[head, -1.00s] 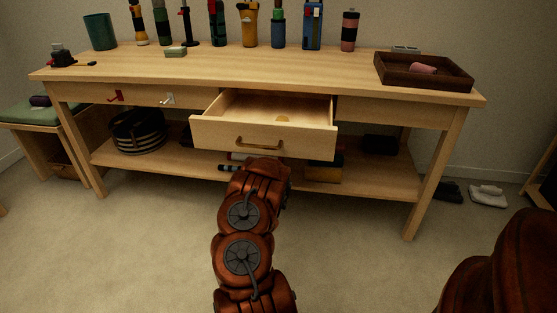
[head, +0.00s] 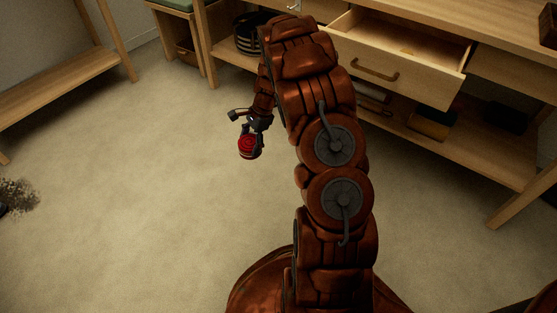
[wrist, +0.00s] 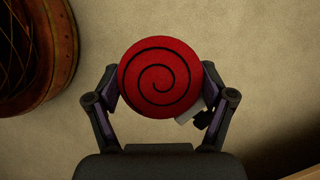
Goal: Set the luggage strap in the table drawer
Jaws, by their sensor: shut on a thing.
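The luggage strap is a red roll with a dark spiral on its face. In the head view the strap (head: 249,147) hangs in my gripper (head: 252,128) above the floor, left of my arm. In the wrist view the strap (wrist: 160,77) sits between the two fingers of my gripper (wrist: 160,95), which is shut on it. A small pale piece shows at its lower right edge. The table drawer (head: 395,68) is pulled open at the upper right of the head view, apart from the strap.
The wooden table (head: 515,25) has a lower shelf (head: 470,145) with dark and yellow things on it. A black striped bag (head: 247,38) lies on the shelf behind my arm. A low bench (head: 75,75) stands at left. The floor (head: 140,200) between is clear.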

